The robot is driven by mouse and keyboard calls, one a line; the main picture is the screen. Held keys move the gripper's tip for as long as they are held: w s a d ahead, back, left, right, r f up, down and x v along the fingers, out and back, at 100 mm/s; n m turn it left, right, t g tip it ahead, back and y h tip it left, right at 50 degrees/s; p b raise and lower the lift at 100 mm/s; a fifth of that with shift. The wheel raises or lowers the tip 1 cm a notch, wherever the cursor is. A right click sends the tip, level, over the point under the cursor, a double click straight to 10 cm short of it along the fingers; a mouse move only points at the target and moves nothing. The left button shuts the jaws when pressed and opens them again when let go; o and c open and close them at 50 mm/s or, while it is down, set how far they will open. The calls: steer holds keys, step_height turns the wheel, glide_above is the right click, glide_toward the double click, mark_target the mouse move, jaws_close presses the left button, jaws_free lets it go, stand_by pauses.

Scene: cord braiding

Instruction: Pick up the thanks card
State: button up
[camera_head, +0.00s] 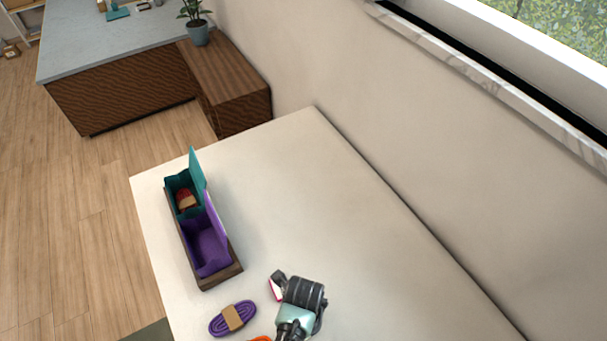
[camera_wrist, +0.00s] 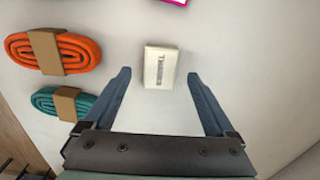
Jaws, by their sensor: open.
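The thanks card (camera_wrist: 161,58) is a small cream-white block with dark lettering running sideways. In the wrist view it lies on the white table, framed between the tips of my gripper (camera_wrist: 159,74). The fingers are open, with a gap on each side of the card and nothing held. The gap in height between the fingertips and the card is hard to judge. In the head view my arm's end is low at the bottom middle, over the table. The thanks card cannot be made out there, probably behind my arm.
An orange cord bundle (camera_wrist: 55,53) and a teal one (camera_wrist: 70,104) lie left of the card. A pink-edged item (camera_head: 276,289) lies beside my gripper. A purple cord bundle (camera_head: 233,318) lies farther left. A wooden tray (camera_head: 221,277) holds teal and purple open boxes. The table's right side is clear.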

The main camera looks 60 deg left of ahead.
steer(key=shift+f, duration=1.05)
steer(key=c, duration=1.4)
steer(key=shift+r, duration=0.1)
